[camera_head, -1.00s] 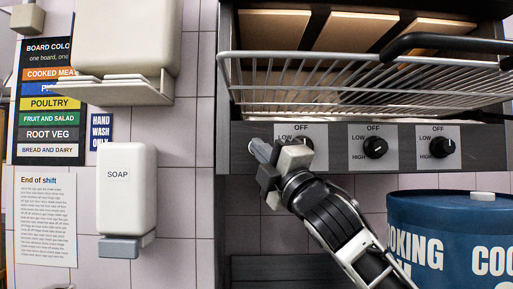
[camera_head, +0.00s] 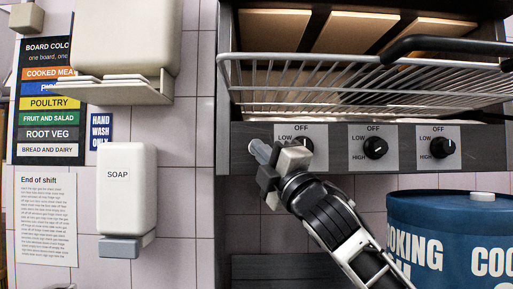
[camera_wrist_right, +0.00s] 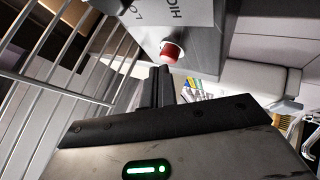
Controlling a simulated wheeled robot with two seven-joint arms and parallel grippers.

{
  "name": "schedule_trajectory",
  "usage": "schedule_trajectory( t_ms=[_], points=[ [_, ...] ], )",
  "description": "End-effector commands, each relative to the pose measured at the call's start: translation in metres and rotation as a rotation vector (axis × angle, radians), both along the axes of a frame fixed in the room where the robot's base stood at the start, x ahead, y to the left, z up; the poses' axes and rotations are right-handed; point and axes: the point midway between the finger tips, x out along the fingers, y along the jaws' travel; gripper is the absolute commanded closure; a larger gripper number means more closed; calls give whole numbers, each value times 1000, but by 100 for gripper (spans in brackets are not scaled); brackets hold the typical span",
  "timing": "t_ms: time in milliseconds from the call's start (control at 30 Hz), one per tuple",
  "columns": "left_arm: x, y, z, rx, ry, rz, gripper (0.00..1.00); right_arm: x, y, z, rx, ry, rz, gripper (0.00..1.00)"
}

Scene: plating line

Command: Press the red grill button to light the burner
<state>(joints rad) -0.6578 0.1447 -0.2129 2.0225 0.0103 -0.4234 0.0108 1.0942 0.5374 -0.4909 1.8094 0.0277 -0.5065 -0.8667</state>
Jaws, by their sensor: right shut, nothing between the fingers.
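The red grill button (camera_wrist_right: 170,52) sits on the end of the grey control panel in the right wrist view, in a pale round collar. In the head view the button is hidden behind my right gripper (camera_head: 262,153). That gripper is shut and empty at the left end of the grill panel (camera_head: 338,133). In the wrist view its closed fingers (camera_wrist_right: 160,74) point at the button, with the tips just below it. I cannot tell whether they touch it. My left gripper is not in view.
Black knobs (camera_head: 375,147) line the panel; my gripper partly covers the left one. A wire rack (camera_head: 350,85) juts out above. A blue drum (camera_head: 450,215) stands lower right. A soap dispenser (camera_head: 127,190) hangs on the tiled wall to the left.

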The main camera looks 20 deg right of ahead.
Motion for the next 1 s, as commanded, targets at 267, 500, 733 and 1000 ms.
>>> schedule_trajectory(
  t_ms=[267,500,733,1000],
  points=[
    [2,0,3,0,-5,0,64,3,-1,0,1,0,1,100],
    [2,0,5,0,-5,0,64,6,-2,0,1,0,1,100],
    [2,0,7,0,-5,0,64,8,-2,0,1,1,0,100],
    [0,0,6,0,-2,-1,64,10,-3,0,1,0,-1,100]
  ],
)
